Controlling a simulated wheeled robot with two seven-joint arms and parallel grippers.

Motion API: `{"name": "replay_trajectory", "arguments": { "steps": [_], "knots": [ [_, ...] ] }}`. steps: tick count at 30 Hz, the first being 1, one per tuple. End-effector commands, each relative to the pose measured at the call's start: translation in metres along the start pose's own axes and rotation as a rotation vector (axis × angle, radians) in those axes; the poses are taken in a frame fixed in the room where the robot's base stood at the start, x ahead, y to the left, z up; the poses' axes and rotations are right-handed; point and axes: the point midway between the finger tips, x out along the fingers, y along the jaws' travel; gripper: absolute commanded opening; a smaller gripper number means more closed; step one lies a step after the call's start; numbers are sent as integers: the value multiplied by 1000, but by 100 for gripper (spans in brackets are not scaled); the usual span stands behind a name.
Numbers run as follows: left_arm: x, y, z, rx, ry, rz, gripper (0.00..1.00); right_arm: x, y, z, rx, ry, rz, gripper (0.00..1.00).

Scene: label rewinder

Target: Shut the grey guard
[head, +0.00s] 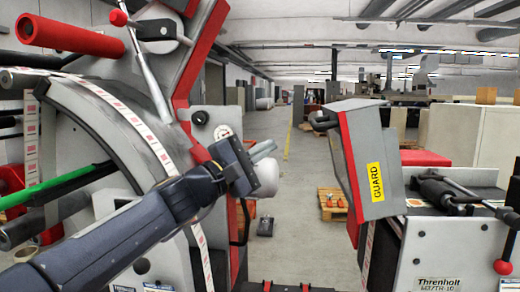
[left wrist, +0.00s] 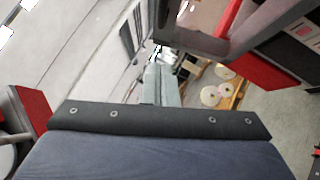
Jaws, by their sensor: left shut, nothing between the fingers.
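The grey guard (head: 372,150) carries a yellow GUARD label and a red edge on its left side. It stands raised and tilted above the machine at the right in the head view. A black handle (head: 322,120) sticks out at its upper left. My left gripper (head: 264,151) is shut and empty, to the left of the guard, with a visible gap to it in the picture. Its grey fingers show in the left wrist view (left wrist: 158,82). A grey piece with a red edge shows at that view's upper right; I cannot tell whether it is the guard. My right gripper is not in view.
A machine with a curved plate, label strip (head: 110,105) and red roller (head: 66,36) fills the left. The white-fronted machine (head: 435,250) stands below the guard. A wooden pallet (head: 333,203) lies on the floor between them. The aisle (head: 268,150) behind is open.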

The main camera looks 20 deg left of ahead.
Motion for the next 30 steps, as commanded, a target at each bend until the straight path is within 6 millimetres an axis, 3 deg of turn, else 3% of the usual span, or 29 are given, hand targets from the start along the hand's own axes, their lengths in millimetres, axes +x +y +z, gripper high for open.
{"name": "replay_trajectory", "arguments": {
  "steps": [6, 12, 30],
  "knots": [
    [50, 2, 2, -3, -3, -2, 0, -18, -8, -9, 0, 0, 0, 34],
    [71, 1, 20, -1, -3, -1, 0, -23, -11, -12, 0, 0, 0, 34],
    [80, 1, 29, 4, 0, -2, 0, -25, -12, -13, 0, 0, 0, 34]
  ]
}}
